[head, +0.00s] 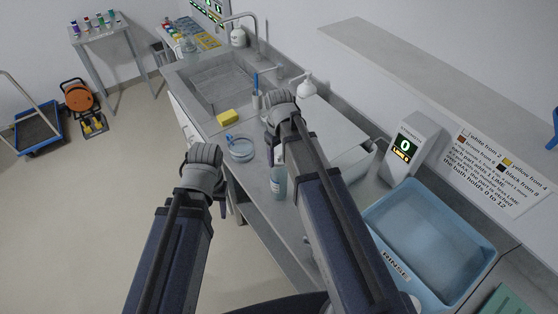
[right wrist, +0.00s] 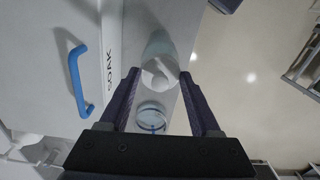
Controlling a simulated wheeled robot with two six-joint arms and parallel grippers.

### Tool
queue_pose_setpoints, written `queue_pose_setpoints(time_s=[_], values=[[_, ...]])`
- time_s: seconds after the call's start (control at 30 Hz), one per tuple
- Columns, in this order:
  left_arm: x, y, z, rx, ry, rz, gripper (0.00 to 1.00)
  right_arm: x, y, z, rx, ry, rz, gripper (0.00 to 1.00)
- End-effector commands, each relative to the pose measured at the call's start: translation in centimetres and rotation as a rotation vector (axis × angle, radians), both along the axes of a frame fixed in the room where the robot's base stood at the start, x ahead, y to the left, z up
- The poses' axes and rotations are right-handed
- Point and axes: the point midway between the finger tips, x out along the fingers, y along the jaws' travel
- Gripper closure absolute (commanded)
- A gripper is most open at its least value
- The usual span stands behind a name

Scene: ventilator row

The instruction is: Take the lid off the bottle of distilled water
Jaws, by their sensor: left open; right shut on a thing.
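The bottle (head: 279,182), clear pale teal with a small unreadable label, stands upright on the near part of the bench, its top partly hidden by my right arm. In the right wrist view the bottle (right wrist: 160,46) lies beyond the fingertips, with its white lid (right wrist: 157,74) between them.
A glass dish (head: 241,149) and a yellow sponge (head: 227,117) lie behind the bottle. The sink (head: 217,80) is further back. A blue rinse basin (head: 432,236) and a digital readout (head: 404,146) stand at right. A blue handle (right wrist: 76,79) is on the SOAK cover.

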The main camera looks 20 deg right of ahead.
Motion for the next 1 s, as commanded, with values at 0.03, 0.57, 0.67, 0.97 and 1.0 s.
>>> queue_pose_setpoints(time_s=[0.03, 0.57, 0.67, 0.97, 1.0], values=[[0.0, 0.0, 0.0, 0.000, 0.000, 0.000, 0.50, 0.0, 0.0, 0.0, 0.000, 0.000, 0.000, 0.74], [0.0, 0.0, 0.7, 0.000, 0.000, 0.000, 0.50, 0.0, 0.0, 0.7, 0.000, 0.000, 0.000, 0.89], [0.0, 0.0, 1.6, 0.000, 0.001, -0.001, 0.50, 0.0, 0.0, 1.5, 0.000, 0.000, 0.000, 0.89], [0.0, 0.0, 5.8, 0.001, 0.002, -0.005, 0.50, 0.0, 0.0, 5.8, 0.000, 0.000, 0.000, 0.89], [-0.1, 0.0, 6.5, 0.001, 0.003, -0.005, 0.50, 0.0, 0.0, 6.5, 0.000, 0.000, 0.000, 0.89]])
